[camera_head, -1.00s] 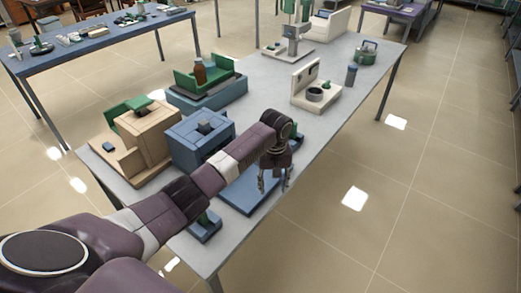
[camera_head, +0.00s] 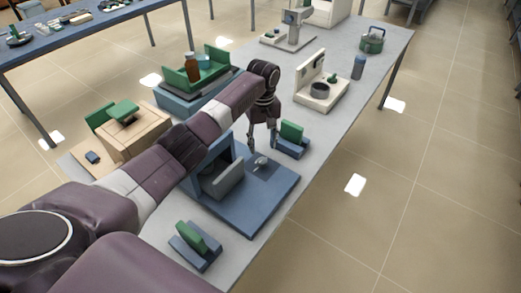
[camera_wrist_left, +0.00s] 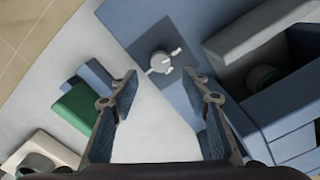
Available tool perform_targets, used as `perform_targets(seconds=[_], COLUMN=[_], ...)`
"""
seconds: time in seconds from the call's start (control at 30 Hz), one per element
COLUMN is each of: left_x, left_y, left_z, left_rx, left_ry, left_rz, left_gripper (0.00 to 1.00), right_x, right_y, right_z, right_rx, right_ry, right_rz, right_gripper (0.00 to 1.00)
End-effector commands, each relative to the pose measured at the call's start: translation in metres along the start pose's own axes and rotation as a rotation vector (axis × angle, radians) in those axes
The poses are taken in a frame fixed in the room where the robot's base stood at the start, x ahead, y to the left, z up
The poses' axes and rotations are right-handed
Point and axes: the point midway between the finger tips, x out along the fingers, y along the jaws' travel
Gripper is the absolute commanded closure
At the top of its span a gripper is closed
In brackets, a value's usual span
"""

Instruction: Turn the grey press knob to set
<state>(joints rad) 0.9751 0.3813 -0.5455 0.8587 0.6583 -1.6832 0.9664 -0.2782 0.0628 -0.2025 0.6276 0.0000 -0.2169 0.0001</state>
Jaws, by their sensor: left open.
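The grey press knob (camera_head: 261,162) is small, pale grey and lies on a dark patch of the blue base plate (camera_head: 262,205). In the left wrist view the knob (camera_wrist_left: 160,64) shows with small prongs, just beyond the space between my fingertips. My left gripper (camera_head: 263,140) points down, open and empty, above the far end of the base plate. In the left wrist view its two fingers (camera_wrist_left: 162,85) stand wide apart, and neither appears to touch the knob. My right gripper is not in view.
A blue furnace-like box (camera_head: 222,172) stands beside the knob, partly hidden by my arm. A green-and-blue block (camera_head: 291,134) stands close right of the gripper; another (camera_head: 194,243) is nearer. A cream stand with a pot (camera_head: 320,91) is farther back.

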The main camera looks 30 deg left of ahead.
Motion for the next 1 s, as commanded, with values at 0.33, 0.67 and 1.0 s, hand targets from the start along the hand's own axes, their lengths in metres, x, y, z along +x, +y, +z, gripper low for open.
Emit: perform_targets(seconds=[0.33,0.67,1.0], left_x=[0.047,0.076,0.078], left_y=[-0.001,0.000,0.000], left_z=[0.002,0.001,0.001], left_rx=[0.000,0.001,0.001], left_ry=[-0.004,-0.002,-0.001], left_rz=[-0.004,-0.001,-0.001], left_gripper=[0.57,0.57,0.61], right_x=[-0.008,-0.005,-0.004], right_y=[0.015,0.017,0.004], right_z=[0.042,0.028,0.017], right_rx=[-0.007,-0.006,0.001], right_ry=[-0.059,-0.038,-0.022], right_rz=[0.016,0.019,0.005], right_gripper=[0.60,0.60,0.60])
